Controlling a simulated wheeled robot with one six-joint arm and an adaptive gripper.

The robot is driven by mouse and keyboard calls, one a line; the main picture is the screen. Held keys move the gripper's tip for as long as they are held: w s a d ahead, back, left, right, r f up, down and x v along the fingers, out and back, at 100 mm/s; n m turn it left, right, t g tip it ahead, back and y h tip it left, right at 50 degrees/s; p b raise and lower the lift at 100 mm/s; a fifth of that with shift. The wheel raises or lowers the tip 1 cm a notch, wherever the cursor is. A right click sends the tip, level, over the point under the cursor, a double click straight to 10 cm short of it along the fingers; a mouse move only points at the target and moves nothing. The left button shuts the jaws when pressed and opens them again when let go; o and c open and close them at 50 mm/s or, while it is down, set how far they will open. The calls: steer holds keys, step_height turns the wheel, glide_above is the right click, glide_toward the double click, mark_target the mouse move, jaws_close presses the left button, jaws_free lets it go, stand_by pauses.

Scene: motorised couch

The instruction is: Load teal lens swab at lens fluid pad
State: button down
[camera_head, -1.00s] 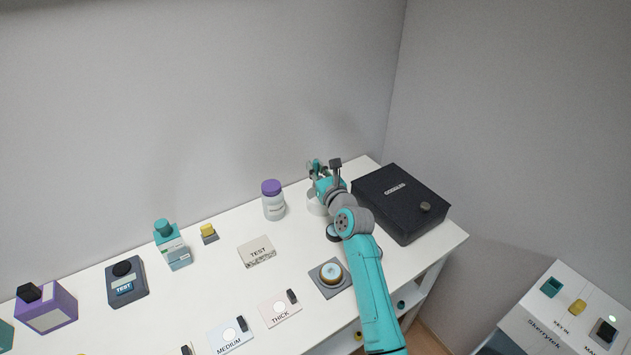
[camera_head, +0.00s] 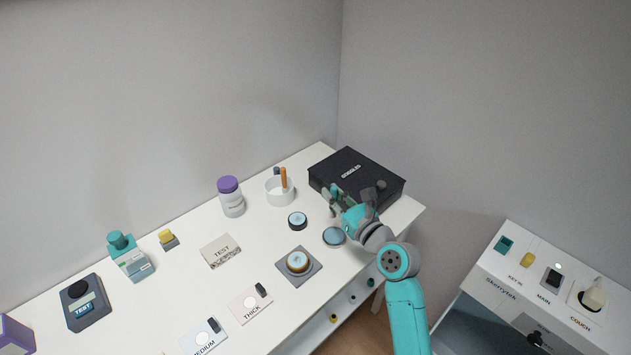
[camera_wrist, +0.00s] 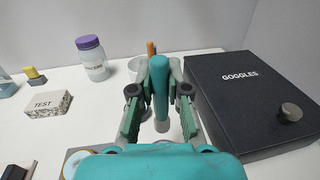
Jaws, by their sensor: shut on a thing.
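My gripper (camera_head: 340,202) is shut on the teal lens swab (camera_wrist: 160,85), which stands upright between the fingers in the wrist view. In the head view the gripper is near the front left edge of the goggles case, and the swab is hard to separate from the teal fingers. Two round discs with blue tops lie on the table, a dark-rimmed one (camera_head: 298,220) and another (camera_head: 334,236) just below my gripper. A gold-rimmed round piece with a pale blue top (camera_head: 298,261) sits on a grey square plate. I cannot tell which is the lens fluid pad.
A white cup (camera_head: 280,192) holds an orange swab (camera_head: 284,177) and a dark blue one. The black goggles case (camera_head: 350,173) stands at the right rear. A purple-lidded jar (camera_head: 231,198) and the TEST block (camera_head: 221,251) stand left. A control cabinet (camera_head: 500,262) is at right.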

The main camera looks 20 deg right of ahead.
mark_target(335, 216)
steer(key=shift+s+d, duration=0.1)
steer(key=shift+s, duration=0.35)
steer(key=shift+s+f, duration=0.15)
steer(key=shift+f, duration=2.8)
steer(key=shift+f, duration=0.55)
step_height(335, 216, up, 7)
